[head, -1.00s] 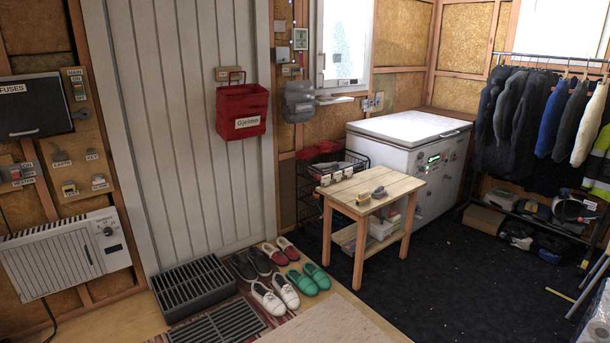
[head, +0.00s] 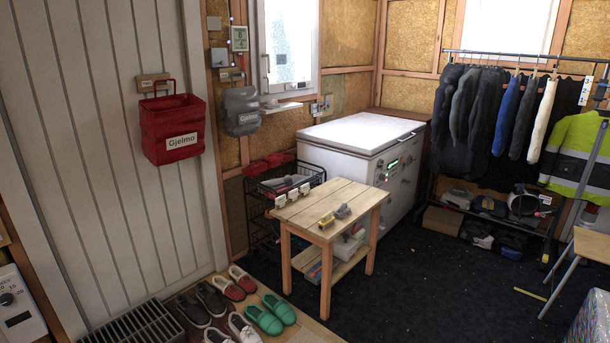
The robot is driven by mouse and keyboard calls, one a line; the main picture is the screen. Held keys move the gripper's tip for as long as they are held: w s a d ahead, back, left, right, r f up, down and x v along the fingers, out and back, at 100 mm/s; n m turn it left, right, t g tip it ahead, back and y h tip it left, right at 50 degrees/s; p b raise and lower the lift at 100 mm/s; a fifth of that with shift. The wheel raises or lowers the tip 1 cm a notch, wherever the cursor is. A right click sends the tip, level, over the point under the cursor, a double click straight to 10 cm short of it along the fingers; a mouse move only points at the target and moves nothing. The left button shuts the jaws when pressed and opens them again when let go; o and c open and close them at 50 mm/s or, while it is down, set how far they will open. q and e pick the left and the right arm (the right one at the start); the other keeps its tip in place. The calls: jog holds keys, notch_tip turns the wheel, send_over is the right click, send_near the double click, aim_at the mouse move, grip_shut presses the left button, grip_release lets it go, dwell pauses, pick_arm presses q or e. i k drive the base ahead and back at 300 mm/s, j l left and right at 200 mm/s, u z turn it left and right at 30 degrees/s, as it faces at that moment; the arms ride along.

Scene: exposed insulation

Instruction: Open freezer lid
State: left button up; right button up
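A white chest freezer (head: 345,172) stands against the back wall under the window. Its flat white lid (head: 362,131) is shut. A control panel with a green display shows on its front side. A small wooden table (head: 330,206) stands in front of the freezer and hides part of its lower left. Neither of my grippers shows in the head view.
A wire rack (head: 263,205) stands left of the table. Several shoes (head: 232,305) lie by the door. A clothes rail (head: 500,95) with jackets stands at the right, with bags and shoes below.

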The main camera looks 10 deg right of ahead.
aim_at(368, 135)
jog(key=i+l+z, duration=0.25)
jog(key=i+z, duration=0.65)
jog(key=i, duration=0.2)
jog(key=i+j+z, duration=0.15)
jog(key=i+z, duration=0.45)
jog(key=i, duration=1.9)
